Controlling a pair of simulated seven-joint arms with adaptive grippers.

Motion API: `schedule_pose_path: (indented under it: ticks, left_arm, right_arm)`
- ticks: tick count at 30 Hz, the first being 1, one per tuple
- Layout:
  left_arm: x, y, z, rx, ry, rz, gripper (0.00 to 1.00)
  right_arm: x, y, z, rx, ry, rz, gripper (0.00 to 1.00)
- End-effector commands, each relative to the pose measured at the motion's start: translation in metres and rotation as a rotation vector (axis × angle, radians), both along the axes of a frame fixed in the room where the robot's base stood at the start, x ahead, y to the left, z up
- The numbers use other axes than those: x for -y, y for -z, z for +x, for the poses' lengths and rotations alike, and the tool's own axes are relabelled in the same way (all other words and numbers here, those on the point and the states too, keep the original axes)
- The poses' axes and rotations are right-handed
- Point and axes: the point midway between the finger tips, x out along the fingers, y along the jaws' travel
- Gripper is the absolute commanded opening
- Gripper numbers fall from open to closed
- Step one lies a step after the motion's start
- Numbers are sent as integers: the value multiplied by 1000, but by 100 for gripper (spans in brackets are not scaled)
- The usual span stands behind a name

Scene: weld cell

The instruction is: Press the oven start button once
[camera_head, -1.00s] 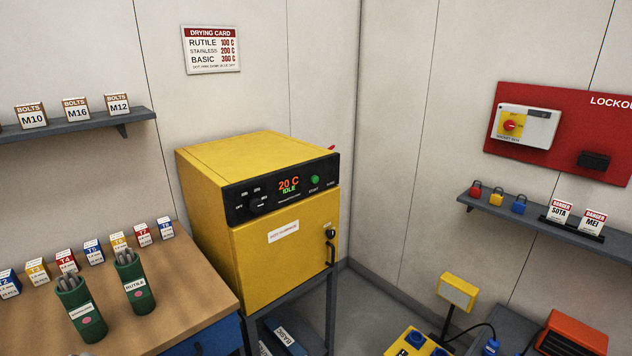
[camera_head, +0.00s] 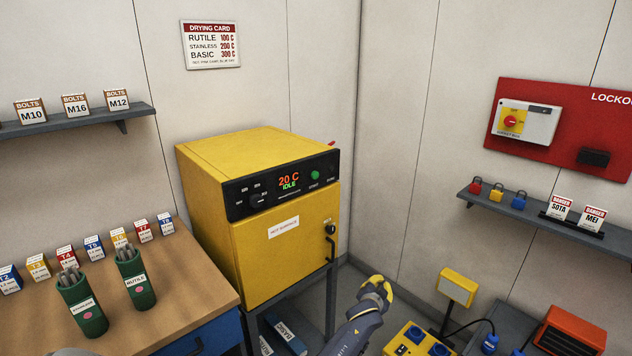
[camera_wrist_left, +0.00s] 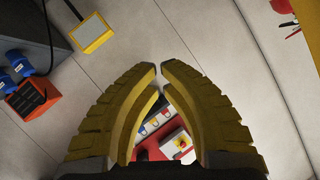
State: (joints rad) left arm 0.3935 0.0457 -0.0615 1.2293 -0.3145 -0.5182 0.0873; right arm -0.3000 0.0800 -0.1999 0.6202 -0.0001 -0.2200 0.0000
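The yellow oven (camera_head: 205,180) stands in the corner with its door closed. Its black front panel (camera_head: 236,207) shows "20 C" and "IDLE". The green round start button (camera_head: 315,175) is on the right part of the panel, uncovered. My left gripper (camera_head: 377,281) is below and to the right of the oven door, apart from the oven and the button. In the left wrist view its yellow fingers (camera_wrist_left: 159,67) lean together with tips almost meeting, with nothing held between them. The oven is not clearly seen in the wrist view. My right gripper is not in view.
The oven door handle (camera_head: 331,244) sticks out below the button. A workbench (camera_head: 185,300) with green rod holders is left of the oven. A yellow lamp (camera_head: 457,287) and a yellow socket box (camera_head: 405,339) stand at the lower right. The space before the panel is clear.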

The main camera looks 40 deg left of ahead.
Motion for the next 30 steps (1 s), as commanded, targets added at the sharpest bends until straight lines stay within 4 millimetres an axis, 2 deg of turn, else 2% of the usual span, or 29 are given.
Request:
schedule_pose_path:
  ticks: [1,6,15,20,24,30]
  left_arm:
    - [-3,-22,8,28,-9,11,0]
    - [-15,-90,26,109,-48,50,0]
    - [-43,-211,36,248,-145,121,0]
    - [-61,-272,28,316,-218,158,0]
    - [-79,-316,13,365,-291,187,0]
    - [-102,-352,-16,399,-398,227,0]
  right_arm:
    - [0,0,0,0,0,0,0]
    - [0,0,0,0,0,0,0]
    - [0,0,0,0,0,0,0]
    - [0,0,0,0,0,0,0]
    - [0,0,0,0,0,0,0]
    - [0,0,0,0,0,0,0]
